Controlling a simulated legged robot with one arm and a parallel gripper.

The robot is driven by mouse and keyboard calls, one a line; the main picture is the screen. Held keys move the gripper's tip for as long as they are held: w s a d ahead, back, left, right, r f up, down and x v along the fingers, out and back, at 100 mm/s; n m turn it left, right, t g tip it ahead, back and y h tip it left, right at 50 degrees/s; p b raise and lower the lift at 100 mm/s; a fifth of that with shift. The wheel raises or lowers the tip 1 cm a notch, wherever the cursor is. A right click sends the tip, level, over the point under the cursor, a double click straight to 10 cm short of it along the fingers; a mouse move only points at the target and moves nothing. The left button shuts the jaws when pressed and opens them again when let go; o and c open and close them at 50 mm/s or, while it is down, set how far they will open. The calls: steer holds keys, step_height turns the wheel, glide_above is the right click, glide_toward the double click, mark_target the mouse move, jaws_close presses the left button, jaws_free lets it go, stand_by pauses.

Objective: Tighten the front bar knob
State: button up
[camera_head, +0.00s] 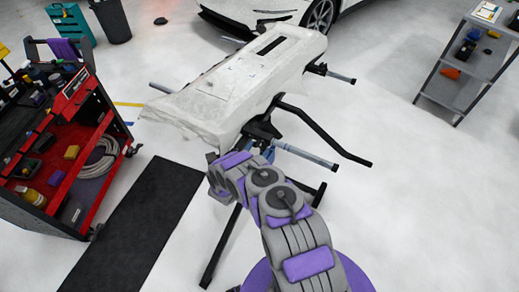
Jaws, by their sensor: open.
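A bumper-like panel under white wrap (250,75) lies on a dark stand (262,130) in the middle of the head view. A grey bar (305,156) and a black bent bar (330,138) stick out to the right from the stand's near end. Dark clamp parts with some blue sit where the bars meet the stand. I cannot pick out the front bar knob for certain; it is too small or behind my arm. My gripper (212,172) is open at the end of my grey and purple arm, just below the panel's near edge and left of the clamp parts.
A red tool cart (88,165) with bottles and tools stands at the left. A black mat (135,225) lies between it and the stand. A grey shelf (465,75) is at the upper right, a white car (275,12) at the back. The floor at right is clear.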

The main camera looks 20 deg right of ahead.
steer(key=shift+x, duration=1.1)
steer(key=shift+c, duration=0.4)
steer(key=c, duration=0.9)
